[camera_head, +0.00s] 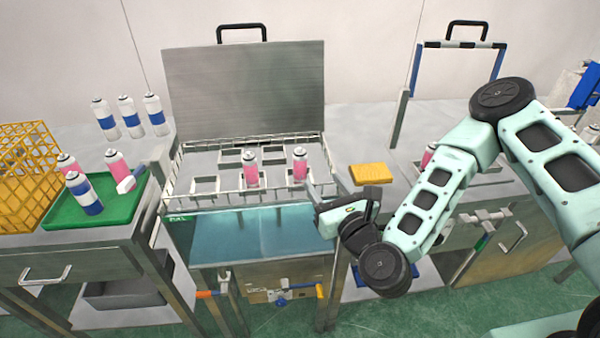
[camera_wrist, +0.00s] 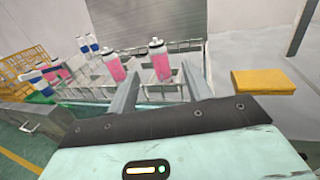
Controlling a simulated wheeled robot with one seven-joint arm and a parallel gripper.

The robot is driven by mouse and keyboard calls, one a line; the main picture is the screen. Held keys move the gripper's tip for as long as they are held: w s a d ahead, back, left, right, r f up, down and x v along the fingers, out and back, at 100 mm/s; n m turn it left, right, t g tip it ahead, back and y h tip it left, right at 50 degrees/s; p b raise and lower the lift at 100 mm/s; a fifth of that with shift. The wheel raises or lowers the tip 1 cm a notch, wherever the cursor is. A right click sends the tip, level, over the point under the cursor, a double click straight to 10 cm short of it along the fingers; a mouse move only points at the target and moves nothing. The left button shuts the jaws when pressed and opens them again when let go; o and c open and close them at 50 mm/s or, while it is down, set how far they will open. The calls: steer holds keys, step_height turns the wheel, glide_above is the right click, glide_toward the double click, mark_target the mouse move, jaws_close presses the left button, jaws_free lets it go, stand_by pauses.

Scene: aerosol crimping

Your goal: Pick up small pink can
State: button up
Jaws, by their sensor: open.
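Two small pink cans stand upright in the wire rack (camera_head: 230,200) of the open metal bath. The left pink can (camera_head: 250,170) and the right pink can (camera_head: 300,165) each have a grey top. In the wrist view the left one (camera_wrist: 114,68) shows beside the left finger and the right one (camera_wrist: 160,65) shows between the two fingers, farther off. My gripper (camera_wrist: 158,88) is open and empty, in front of the rack's right side and apart from the cans. In the head view my gripper (camera_head: 315,192) is seen from the side, its fingertips partly hard to make out.
A green tray (camera_head: 95,215) at left holds pink cans and a blue-white can (camera_head: 84,194). A yellow crate (camera_head: 25,175) stands beside it. Several blue-white cans (camera_head: 129,117) stand behind. A yellow block (camera_head: 370,173) lies right of the rack. The raised lid (camera_head: 245,88) stands behind the rack.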

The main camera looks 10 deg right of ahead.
mark_target(300, 151)
steer(key=p+x, duration=0.2)
steer(key=x, duration=0.5)
steer(key=shift+w+a+r, duration=0.15)
steer(key=shift+w, duration=0.2)
steer(key=p+x, duration=0.2)
steer(key=x, duration=0.2)
steer(key=shift+a+r+p, duration=0.3)
steer(key=shift+r+p, duration=0.05)
steer(key=shift+p, duration=0.05)
steer(key=shift+w+a+f, duration=0.1)
steer(key=shift+w+f, duration=0.05)
steer(key=shift+w, duration=0.35)
jaws_close()
